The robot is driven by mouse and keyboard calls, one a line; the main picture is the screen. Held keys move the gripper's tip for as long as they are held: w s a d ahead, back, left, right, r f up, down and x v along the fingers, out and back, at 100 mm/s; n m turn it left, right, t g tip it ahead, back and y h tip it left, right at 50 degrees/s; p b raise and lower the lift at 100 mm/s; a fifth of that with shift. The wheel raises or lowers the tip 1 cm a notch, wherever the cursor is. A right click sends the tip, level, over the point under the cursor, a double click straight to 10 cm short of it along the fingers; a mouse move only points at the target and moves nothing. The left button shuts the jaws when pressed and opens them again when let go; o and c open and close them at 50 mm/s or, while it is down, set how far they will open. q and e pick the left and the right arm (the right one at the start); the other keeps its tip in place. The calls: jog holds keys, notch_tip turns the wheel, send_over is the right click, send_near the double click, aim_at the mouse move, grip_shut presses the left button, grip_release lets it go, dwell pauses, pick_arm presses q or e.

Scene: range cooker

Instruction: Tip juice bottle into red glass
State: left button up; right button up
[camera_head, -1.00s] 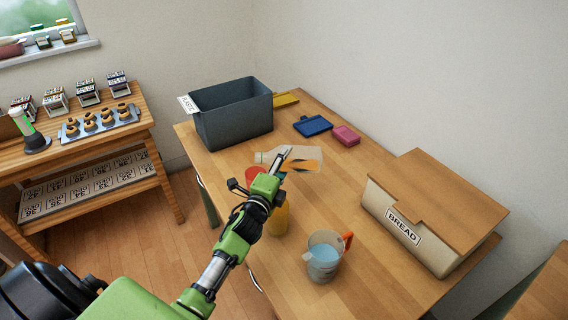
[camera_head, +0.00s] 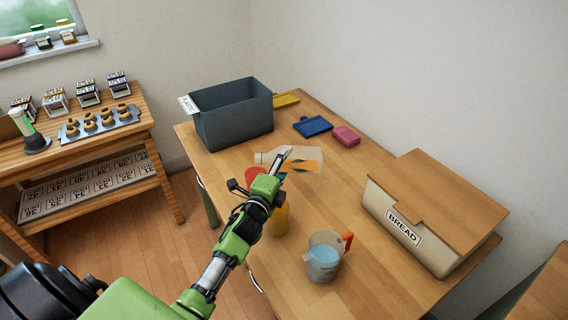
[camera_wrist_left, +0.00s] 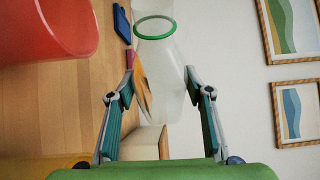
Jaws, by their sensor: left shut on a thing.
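My left gripper (camera_head: 281,162) is shut on the clear juice bottle (camera_head: 291,154) and holds it lying almost level above the table. The bottle's neck points left in the head view. Orange juice lies along its lower side, toward the base. The red glass (camera_head: 251,174) stands just below and left of the bottle's neck, partly hidden by my gripper. It is large at the upper left of the wrist view (camera_wrist_left: 52,28). My right gripper is out of view.
A yellow glass (camera_head: 281,219) stands close in front, partly behind my arm. A jug (camera_head: 322,258) with blue content and an orange handle stands nearer. A bread box (camera_head: 430,215) is at right, a grey bin (camera_head: 235,115) at the back left. Mid-table right is clear.

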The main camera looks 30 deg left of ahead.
pick_arm(q)
jog(key=shift+a+f+n+b, duration=0.15)
jog(key=shift+n+b, duration=0.45)
jog(key=shift+b, duration=0.3)
jog(key=shift+r+n+t, duration=0.25)
jog(key=shift+n+t, duration=0.15)
dwell(0.8)
jog(key=shift+s+a+r+n+b, duration=0.1)
jog(key=shift+r+n+b, duration=0.2)
jog(key=shift+n+b, duration=0.1)
jog(key=shift+r+n+t, duration=0.2)
jog(key=shift+n+t, duration=0.1)
dwell(1.0)
jog(key=shift+s+a+r+n+y+b, duration=0.2)
jog(key=shift+r+n+y+b, duration=0.1)
jog(key=shift+n+b, duration=0.1)
jog(key=shift+r+n, duration=0.1)
jog(key=shift+n, duration=0.2)
dwell(0.8)
jog(key=shift+a, duration=0.1)
jog(key=shift+a+r+n+b, duration=0.1)
jog(key=shift+r+n+b, duration=0.25)
jog(key=shift+n, duration=0.15)
